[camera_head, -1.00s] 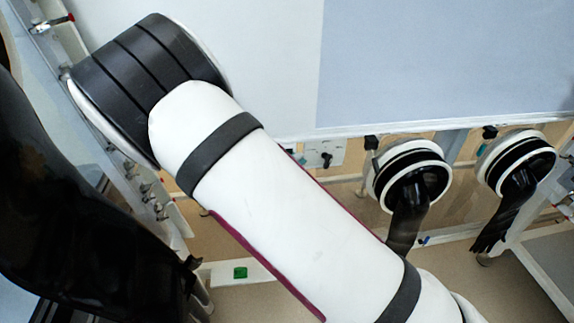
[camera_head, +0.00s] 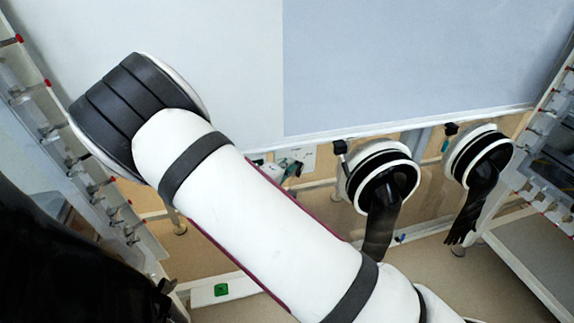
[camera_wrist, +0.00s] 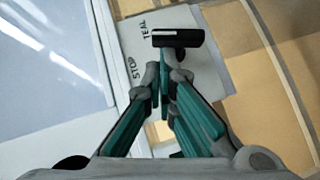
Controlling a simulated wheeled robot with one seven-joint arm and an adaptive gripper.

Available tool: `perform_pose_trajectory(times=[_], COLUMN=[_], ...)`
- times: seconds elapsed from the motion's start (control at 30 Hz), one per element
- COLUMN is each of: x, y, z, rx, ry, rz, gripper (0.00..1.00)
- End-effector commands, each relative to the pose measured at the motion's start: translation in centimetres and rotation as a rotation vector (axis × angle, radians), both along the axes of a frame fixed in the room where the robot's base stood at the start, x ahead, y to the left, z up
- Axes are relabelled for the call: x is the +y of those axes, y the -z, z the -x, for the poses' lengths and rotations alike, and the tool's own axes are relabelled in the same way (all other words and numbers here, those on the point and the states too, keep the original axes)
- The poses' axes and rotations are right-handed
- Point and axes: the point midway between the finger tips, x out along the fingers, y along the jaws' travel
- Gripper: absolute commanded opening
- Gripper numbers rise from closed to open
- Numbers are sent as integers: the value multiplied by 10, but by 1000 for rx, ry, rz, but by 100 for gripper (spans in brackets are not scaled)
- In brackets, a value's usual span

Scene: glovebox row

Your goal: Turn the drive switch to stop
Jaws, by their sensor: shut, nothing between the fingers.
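The drive switch is a light plate (camera_wrist: 196,72) with a black bar handle (camera_wrist: 178,38) in the wrist view. The words TEAL and STOP are printed along the plate's left side. The handle lies across the picture, its left end nearer TEAL than STOP. My gripper (camera_wrist: 165,78) is shut and empty, its tips just below the handle; I cannot tell whether they touch it. In the head view my gripper (camera_head: 290,171) is small, in front of the plate (camera_head: 307,154), and the handle cannot be made out.
Two round glove ports with black gloves (camera_head: 380,215) (camera_head: 481,195) hang right of the switch. A large pale panel (camera_head: 420,65) stands above it. Racks with red-tipped fittings (camera_head: 60,125) stand left and right. Floor shows below the gloves.

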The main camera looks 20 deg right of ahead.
Motion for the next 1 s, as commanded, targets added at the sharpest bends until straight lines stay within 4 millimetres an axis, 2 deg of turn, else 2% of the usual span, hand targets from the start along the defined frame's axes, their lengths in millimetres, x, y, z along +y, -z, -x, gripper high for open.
perform_pose_trajectory(times=[0.4,1.0], x=[-9,-9], y=[-3,-9], z=[0,0], rx=[0,-1], ry=[2,1], rz=[-204,-209], gripper=[0,0])
